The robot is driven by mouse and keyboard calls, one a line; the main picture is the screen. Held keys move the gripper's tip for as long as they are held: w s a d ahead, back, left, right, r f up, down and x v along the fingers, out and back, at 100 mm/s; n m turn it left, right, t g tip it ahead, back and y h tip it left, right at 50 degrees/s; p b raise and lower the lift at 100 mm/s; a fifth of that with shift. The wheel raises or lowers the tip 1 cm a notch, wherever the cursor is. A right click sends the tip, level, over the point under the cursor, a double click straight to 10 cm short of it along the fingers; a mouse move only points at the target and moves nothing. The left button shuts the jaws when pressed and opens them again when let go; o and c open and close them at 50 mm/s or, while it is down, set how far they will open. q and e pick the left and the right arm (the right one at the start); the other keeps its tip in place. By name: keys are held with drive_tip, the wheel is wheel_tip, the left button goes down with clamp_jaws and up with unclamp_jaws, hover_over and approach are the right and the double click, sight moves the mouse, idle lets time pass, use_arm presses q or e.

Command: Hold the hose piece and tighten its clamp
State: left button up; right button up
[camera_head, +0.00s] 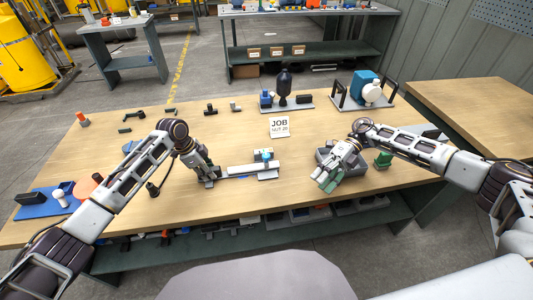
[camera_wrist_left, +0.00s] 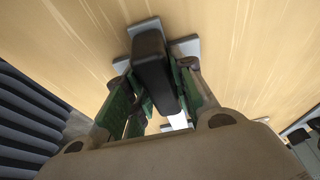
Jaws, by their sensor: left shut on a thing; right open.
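The hose piece (camera_wrist_left: 150,55) is a black, elongated piece between the green pads of my left gripper (camera_wrist_left: 155,105) in the left wrist view. My left gripper (camera_head: 208,178) is shut on it, low over the workbench at the left end of a light grey bar fixture. In the head view the gripper mostly hides the piece. I cannot make out its clamp in either view. My right gripper (camera_head: 329,179) has green fingertips, is open and points down towards the front of the bench, to the right of the bar fixture.
The bar fixture (camera_head: 242,169) carries a small blue part (camera_head: 263,156). A grey block (camera_head: 325,158) and a green block (camera_head: 383,159) are by my right arm. A job sign (camera_head: 279,127) stands behind.

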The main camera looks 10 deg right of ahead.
drive_tip(key=w+a+r+n+t+h, duration=0.25)
drive_tip(key=w+a+n+h, duration=0.4)
drive_tip(key=a+n, duration=0.4)
wheel_tip(320, 180, up, 9)
drive_tip(key=n+t+h, duration=0.4)
drive_tip(key=n, duration=0.6)
hover_over(266, 155)
drive_tip(key=shift+d+r, duration=0.1)
drive_tip(key=shift+r, duration=0.05)
drive_tip(key=shift+s, duration=0.1)
drive_tip(key=shift+f, duration=6.05)
drive_tip(key=shift+c, duration=0.2)
drive_tip(key=c, duration=1)
drive_tip(key=shift+c, duration=0.2)
